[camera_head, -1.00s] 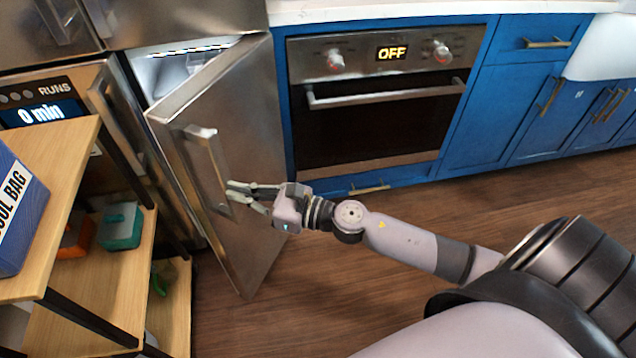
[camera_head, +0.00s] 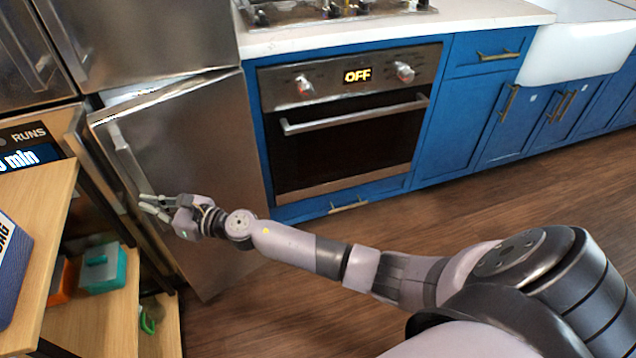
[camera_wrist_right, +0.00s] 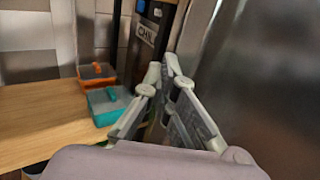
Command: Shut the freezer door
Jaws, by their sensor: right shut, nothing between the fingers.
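The freezer door (camera_head: 195,150) is a stainless steel panel, hinged at its right side and standing ajar. A narrow lit gap shows above its top edge, and its long handle (camera_head: 127,165) runs down its left side. My right gripper (camera_head: 148,205) is shut with nothing in it, at the lower end of the handle by the door's outer face; I cannot tell whether it touches. In the right wrist view the fingertips (camera_wrist_right: 168,68) come together beside the steel door surface (camera_wrist_right: 265,80). My left gripper is not in view.
A wooden shelf unit (camera_head: 35,215) stands close at the left, with a teal container (camera_head: 103,270) and an orange one (camera_head: 60,282) on it. The oven (camera_head: 350,120) and blue cabinets (camera_head: 490,110) are to the right. The wooden floor (camera_head: 330,265) before them is clear.

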